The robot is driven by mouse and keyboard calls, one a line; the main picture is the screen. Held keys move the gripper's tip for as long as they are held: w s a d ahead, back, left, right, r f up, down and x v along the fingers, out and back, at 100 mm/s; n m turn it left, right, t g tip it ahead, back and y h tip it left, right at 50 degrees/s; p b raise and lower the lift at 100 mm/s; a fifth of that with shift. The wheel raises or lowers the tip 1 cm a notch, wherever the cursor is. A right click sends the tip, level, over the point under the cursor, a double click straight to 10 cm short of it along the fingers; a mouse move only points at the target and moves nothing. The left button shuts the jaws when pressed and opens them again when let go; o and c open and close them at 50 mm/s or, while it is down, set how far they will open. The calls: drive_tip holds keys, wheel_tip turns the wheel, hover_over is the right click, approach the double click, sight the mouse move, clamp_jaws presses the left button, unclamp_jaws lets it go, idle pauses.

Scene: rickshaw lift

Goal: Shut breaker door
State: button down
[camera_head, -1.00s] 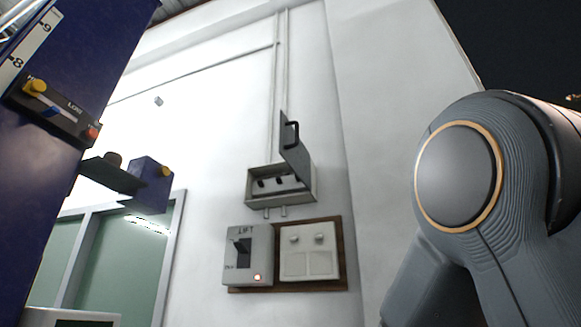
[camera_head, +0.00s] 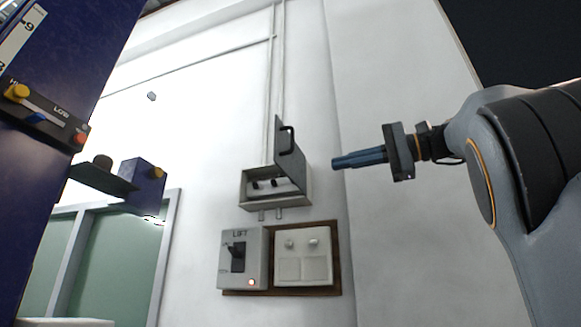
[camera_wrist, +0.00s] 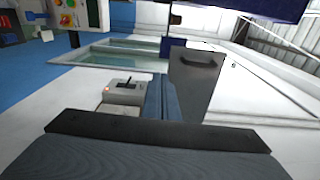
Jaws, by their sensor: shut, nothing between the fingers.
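The breaker box (camera_head: 262,190) is a small grey box on the white wall, with dark switches inside. Its grey door (camera_head: 287,152) is hinged open and stands up above the box, with a black handle (camera_head: 289,138) on it. The door also shows in the wrist view (camera_wrist: 192,88), with its handle near its far edge. My gripper (camera_head: 335,162) is shut and empty, its blue fingers pointing left, to the right of the door and apart from it in the head view. In the wrist view the fingers (camera_wrist: 162,100) show just left of the door; I cannot tell whether they touch it.
Below the box, a LIFT switch box (camera_head: 240,258) and a white switch plate (camera_head: 302,257) sit on a brown board. A blue column (camera_head: 60,100) with buttons stands at the left. The wall right of the box is bare.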

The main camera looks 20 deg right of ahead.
drive_tip(key=s+r, duration=0.2)
drive_tip(key=p, duration=0.5)
approach(276, 161)
drive_tip(key=shift+n+y, duration=0.3)
drive_tip(key=shift+n, duration=0.1)
drive_tip(key=x, duration=0.5)
drive_tip(key=shift+w, duration=0.35)
drive_tip(key=shift+w+a+f+p, duration=0.15)
drive_tip(key=shift+w+a+p, duration=0.15)
drive_tip(key=shift+w+a, duration=0.1)
drive_tip(key=shift+a, duration=0.15)
